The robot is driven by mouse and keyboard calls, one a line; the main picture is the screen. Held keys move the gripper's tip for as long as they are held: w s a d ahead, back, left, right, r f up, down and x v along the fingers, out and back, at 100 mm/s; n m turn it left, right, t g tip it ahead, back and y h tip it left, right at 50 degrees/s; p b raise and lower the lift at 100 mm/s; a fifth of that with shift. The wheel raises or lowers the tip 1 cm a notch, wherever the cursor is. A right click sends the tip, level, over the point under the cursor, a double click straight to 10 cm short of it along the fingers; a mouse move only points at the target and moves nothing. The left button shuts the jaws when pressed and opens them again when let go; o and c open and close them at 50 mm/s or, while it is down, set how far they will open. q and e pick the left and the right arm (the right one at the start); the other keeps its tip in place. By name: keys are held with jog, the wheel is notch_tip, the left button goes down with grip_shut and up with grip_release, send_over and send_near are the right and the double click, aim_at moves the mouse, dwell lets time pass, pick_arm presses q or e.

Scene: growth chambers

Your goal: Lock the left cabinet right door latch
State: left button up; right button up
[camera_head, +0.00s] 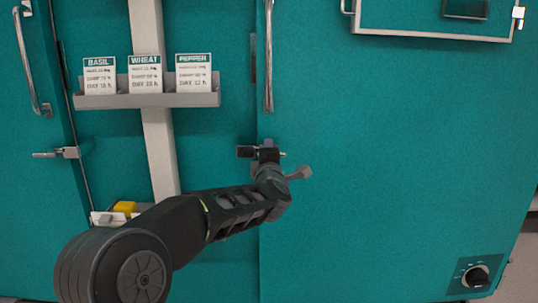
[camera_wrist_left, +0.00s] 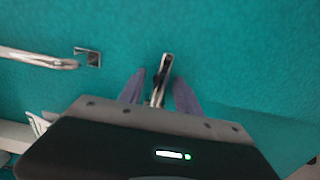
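A small metal latch with a slim lever (camera_wrist_left: 165,66) is on a teal door surface in the left wrist view. My left gripper (camera_wrist_left: 158,84) has its two fingers on either side of the lever, spread, with gaps showing. In the head view my left gripper (camera_head: 267,152) is at the left edge of the large teal door (camera_head: 400,150), below its vertical handle (camera_head: 268,55), and mostly hides the latch there. Another latch (camera_head: 58,153) is on the far-left door, its bar horizontal. My right gripper is not in view.
A grey shelf (camera_head: 150,101) with basil, wheat and pepper cards is on a pale post between the doors. A yellow item (camera_head: 124,208) sits lower behind my arm. A dial (camera_head: 476,277) is at the lower right. The large door's middle is clear.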

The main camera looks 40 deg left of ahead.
pick_arm(q)
jog(key=p+v, duration=0.1)
jog(key=v, duration=0.7)
jog(key=shift+w, duration=0.1)
dwell(0.6)
